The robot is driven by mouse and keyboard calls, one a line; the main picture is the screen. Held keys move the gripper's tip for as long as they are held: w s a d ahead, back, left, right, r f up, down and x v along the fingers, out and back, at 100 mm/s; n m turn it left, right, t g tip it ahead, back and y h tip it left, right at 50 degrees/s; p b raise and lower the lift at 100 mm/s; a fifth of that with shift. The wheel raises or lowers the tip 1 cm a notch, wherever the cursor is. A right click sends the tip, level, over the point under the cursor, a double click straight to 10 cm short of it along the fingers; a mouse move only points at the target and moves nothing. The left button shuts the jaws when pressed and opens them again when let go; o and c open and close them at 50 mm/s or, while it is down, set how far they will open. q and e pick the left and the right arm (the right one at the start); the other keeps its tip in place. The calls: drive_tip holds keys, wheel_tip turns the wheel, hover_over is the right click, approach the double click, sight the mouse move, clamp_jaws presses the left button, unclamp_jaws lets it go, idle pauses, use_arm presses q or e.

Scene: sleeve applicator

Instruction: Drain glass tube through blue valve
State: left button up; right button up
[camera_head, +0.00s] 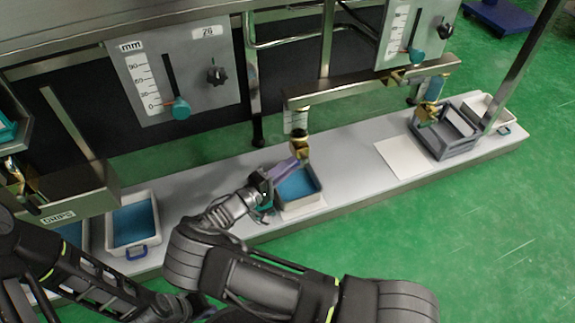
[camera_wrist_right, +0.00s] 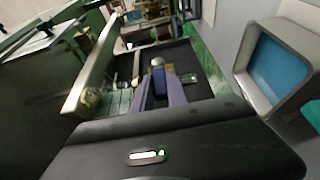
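A glass tube (camera_head: 296,121) hangs under the middle metal bracket, with a brass valve (camera_head: 299,144) at its lower end. My right gripper (camera_head: 295,158) reaches up to this valve, its purple fingers pointing at it over a grey tray with a blue inside (camera_head: 297,186). In the right wrist view the fingers (camera_wrist_right: 165,84) lie close around or beside a blue part, with a pale knob (camera_wrist_right: 157,62) beyond. I cannot tell whether they grip it. Another tube with blue in it (camera_head: 436,86) stands at the right, above a brass valve (camera_head: 428,112).
A white tray with blue inside (camera_head: 133,223) stands on the grey bench at the left. A grey crate (camera_head: 443,133) and a white tray (camera_head: 490,111) stand at the right. A pale mat (camera_head: 404,157) is bare. Panels with sliders (camera_head: 176,72) rise behind.

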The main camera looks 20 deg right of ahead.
drive_tip(key=o, duration=0.5)
drive_tip(key=shift+d, duration=0.15)
drive_tip(key=shift+c, duration=0.2)
drive_tip(key=p+v, duration=0.1)
drive_tip(key=v, duration=0.7)
drive_tip(key=shift+p, duration=0.3)
drive_tip(key=shift+d, duration=0.1)
